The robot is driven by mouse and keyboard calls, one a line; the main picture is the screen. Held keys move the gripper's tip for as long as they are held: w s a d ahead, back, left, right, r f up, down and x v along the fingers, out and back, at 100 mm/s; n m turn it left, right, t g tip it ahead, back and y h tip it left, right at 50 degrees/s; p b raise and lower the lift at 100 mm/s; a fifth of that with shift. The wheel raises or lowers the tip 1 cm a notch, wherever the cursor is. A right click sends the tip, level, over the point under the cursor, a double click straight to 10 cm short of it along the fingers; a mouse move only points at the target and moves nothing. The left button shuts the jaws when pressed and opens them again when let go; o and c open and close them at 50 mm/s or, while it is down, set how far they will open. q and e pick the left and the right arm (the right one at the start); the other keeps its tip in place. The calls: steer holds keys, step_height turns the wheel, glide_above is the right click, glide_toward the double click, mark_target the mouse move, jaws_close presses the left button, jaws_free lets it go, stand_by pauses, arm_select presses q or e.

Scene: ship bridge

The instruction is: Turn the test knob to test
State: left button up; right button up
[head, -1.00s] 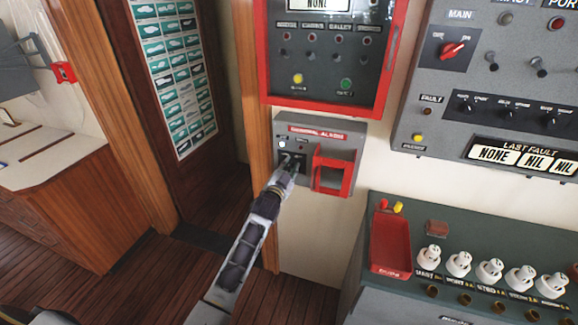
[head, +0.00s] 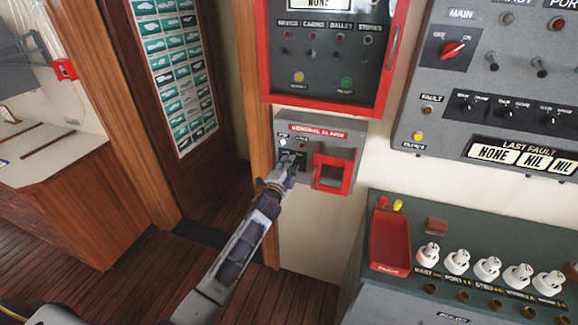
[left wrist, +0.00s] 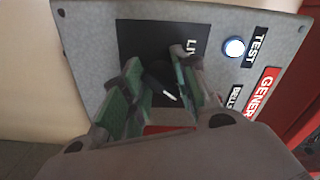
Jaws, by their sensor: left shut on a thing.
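The grey general alarm box (head: 283,127) hangs on the wall in the head view. My left gripper (head: 290,160) reaches its left part and covers the test knob there. In the left wrist view the black test knob (left wrist: 166,88), with a white pointer line, sits between the fingers of my left gripper (left wrist: 158,72), which is shut on it. The box face (left wrist: 95,22) carries a partly covered "LI..." label and a "TEST" label beside a lit white lamp (left wrist: 234,48). The pointer is partly hidden, so its setting is unclear. My right gripper is not in view.
A red guard frame (head: 330,186) sticks out just right of my gripper. A red-framed panel (head: 320,102) is directly above. A green console (head: 450,218) with a red tray (head: 390,240) stands lower right. Floor below the box is open.

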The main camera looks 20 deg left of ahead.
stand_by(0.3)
arm_select(q)
steer(key=o, duration=1)
steer(key=shift+c, duration=0.2)
steer(key=shift+s, duration=0.1)
steer(key=s, duration=1.1)
steer(key=shift+s+a, duration=0.15)
steer(key=shift+s, duration=0.25)
stand_by(0.3)
